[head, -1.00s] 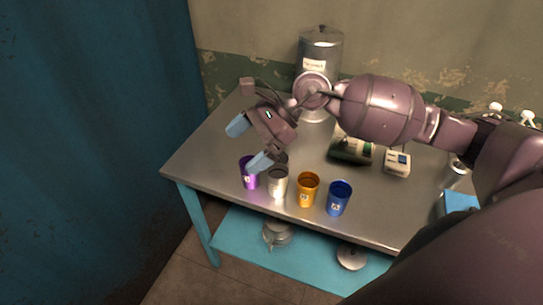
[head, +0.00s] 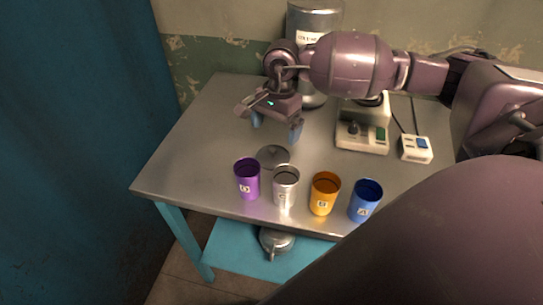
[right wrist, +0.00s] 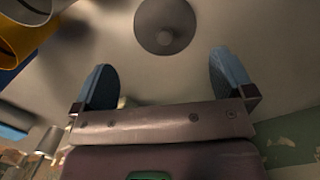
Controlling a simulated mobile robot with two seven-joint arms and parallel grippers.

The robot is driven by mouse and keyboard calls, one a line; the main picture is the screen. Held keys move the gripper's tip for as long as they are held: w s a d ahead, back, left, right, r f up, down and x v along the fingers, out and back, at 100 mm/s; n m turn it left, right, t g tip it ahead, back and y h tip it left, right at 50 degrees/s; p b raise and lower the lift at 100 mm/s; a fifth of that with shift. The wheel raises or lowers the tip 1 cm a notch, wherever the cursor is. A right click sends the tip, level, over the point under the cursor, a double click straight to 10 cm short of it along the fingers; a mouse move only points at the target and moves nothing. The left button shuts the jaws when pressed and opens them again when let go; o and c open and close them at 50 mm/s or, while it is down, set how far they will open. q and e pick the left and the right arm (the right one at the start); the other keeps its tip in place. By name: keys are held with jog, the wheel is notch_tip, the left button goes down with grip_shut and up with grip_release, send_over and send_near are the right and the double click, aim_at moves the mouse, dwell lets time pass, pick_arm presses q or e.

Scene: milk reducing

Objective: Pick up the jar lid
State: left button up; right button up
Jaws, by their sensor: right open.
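The jar lid (head: 273,157) is a dark grey round disc with a small knob, lying flat on the metal table behind the purple and silver cups. In the right wrist view the lid (right wrist: 166,26) shows ahead of the fingers, roughly centred between them, with its knob facing the camera. My right gripper (head: 276,126) is open and empty, fingers pointing down, above and behind the lid and apart from it. In the right wrist view its two blue fingertips (right wrist: 161,62) are spread wide. My left gripper is not in view.
A purple cup (head: 247,180), silver cup (head: 285,187), orange cup (head: 324,194) and blue cup (head: 365,201) line the table's front edge. A tall metal container (head: 312,22) stands behind. A device (head: 362,138) and switch box (head: 416,149) are right. The table's left side is clear.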

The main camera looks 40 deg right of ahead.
aim_at(273, 149)
jog(key=f, duration=0.8)
jog(key=shift+w+a+f, duration=0.1)
jog(key=shift+w+a, duration=0.1)
jog(key=shift+c, duration=0.5)
